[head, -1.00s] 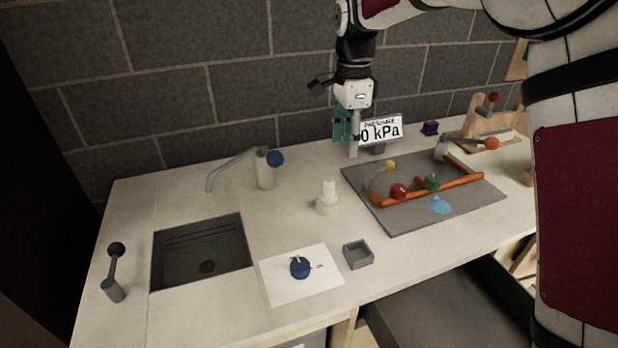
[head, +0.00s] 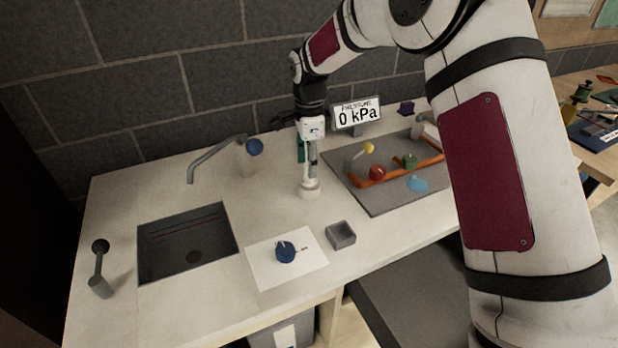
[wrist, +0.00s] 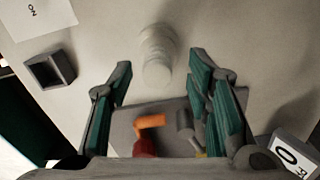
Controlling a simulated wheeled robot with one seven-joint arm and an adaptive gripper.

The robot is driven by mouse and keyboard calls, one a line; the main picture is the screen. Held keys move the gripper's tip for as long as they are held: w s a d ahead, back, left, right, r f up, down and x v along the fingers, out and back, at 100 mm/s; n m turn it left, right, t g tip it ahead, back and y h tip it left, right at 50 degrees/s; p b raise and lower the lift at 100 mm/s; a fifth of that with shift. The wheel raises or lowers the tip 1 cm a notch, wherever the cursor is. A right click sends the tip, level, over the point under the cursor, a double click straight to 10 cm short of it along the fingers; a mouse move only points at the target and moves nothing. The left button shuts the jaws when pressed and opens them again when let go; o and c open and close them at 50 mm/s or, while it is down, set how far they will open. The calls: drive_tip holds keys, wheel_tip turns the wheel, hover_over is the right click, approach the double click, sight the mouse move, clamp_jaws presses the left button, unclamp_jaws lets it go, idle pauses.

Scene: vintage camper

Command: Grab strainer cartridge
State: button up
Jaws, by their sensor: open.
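The strainer cartridge appears to be the white stepped cylinder (head: 309,189) standing upright on the counter between the sink and the grey tray. In the wrist view the white cylinder (wrist: 157,55) looks blurred and lies between and just past the fingertips. My gripper (head: 307,168) points down right above it, and its fingers hide the cylinder's upper part. In the wrist view my gripper (wrist: 160,68) is open, with its green-padded fingers wide apart and nothing held. I cannot tell whether the fingertips reach around the cylinder's top.
A grey tray (head: 385,203) with orange pipes and coloured valve knobs lies to the right. A pressure display (head: 357,114) reading 0 kPa stands behind. A faucet (head: 213,158) and sink (head: 160,238) are left. A small grey box (head: 341,235) and blue knob (head: 285,251) sit in front.

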sight(308, 183)
wheel_tip(308, 183, down, 4)
drive_tip(key=shift+s+a+p, duration=0.1)
drive_tip(key=shift+s+p, duration=0.05)
drive_tip(key=shift+p, duration=0.2)
clamp_jaws()
drive_tip(key=shift+r, duration=0.15)
